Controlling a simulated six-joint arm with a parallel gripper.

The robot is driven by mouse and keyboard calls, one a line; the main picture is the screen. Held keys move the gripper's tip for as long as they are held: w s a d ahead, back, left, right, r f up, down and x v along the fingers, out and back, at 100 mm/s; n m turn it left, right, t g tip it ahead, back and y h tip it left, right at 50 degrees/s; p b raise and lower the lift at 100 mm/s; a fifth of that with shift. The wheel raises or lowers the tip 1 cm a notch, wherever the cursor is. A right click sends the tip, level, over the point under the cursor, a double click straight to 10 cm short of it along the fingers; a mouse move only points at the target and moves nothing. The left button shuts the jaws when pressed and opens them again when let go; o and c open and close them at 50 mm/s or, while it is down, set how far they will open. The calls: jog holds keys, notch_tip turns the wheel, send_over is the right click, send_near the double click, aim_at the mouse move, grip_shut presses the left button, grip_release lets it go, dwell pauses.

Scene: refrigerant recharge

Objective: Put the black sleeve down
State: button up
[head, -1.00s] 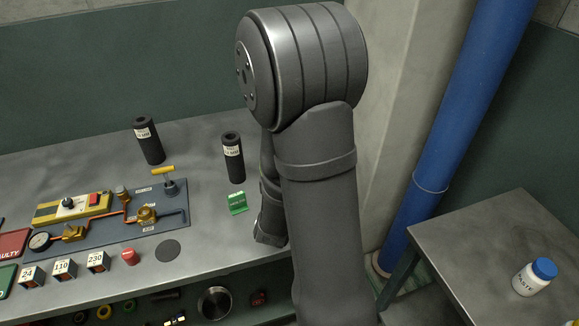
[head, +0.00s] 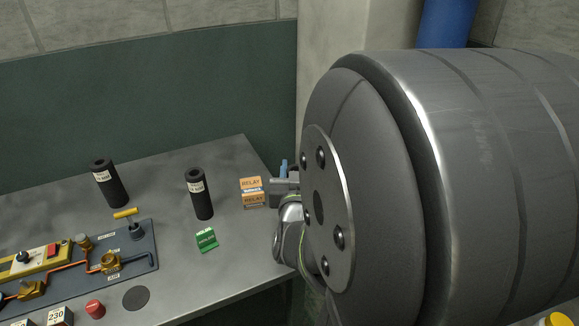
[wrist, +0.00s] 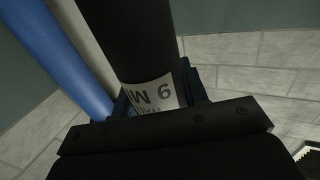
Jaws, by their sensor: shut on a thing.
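A black sleeve (wrist: 128,40) with a white label, its "9 MM" lettering upside down, fills the upper middle of the wrist view. My gripper (wrist: 160,95) is shut on it, with dark finger pads on either side of the label. In the head view my gripper (head: 284,180) is mostly hidden behind my arm, and the held sleeve cannot be made out there. Two other black labelled sleeves stand upright on the grey bench (head: 235,160): one at the left (head: 112,188), one nearer the middle (head: 201,204).
Stacked orange relay boxes (head: 253,200) stand on the bench left of my gripper. A green box (head: 206,240) lies in front of the middle sleeve. A blue-grey panel (head: 140,255) with pipes and valves takes the left. A dark disc (head: 136,298) lies near the front edge.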

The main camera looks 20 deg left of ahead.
jog(key=shift+d+r, duration=0.3)
jog(key=shift+d, duration=0.25)
jog(key=w+d+m+h, duration=0.3)
jog(key=w+d+h, duration=0.25)
jog(key=d, duration=0.75)
jog(key=w+d+m+h, duration=0.4)
jog(key=w+d+h, duration=0.15)
jog(key=d, duration=0.85)
jog(key=s+d+m+g+h, duration=0.25)
jog(key=d+m+h, duration=0.2)
jog(key=d, duration=1.55)
jog(key=s+d+f+m+g+h, duration=0.1)
jog(key=s+d+m+g+h, duration=0.15)
jog(key=s+d, duration=0.8)
jog(key=s+d+f+m+g+h, duration=0.2)
jog(key=s+d+g+h, duration=0.3)
jog(key=d, duration=1)
jog(key=w+a+f+t+y, duration=0.1)
jog(key=w+f, duration=0.8)
jog(key=f, duration=0.1)
jog(key=shift+w+a+f, duration=0.3)
jog(key=shift+w, duration=0.05)
jog(key=shift+f, duration=0.15)
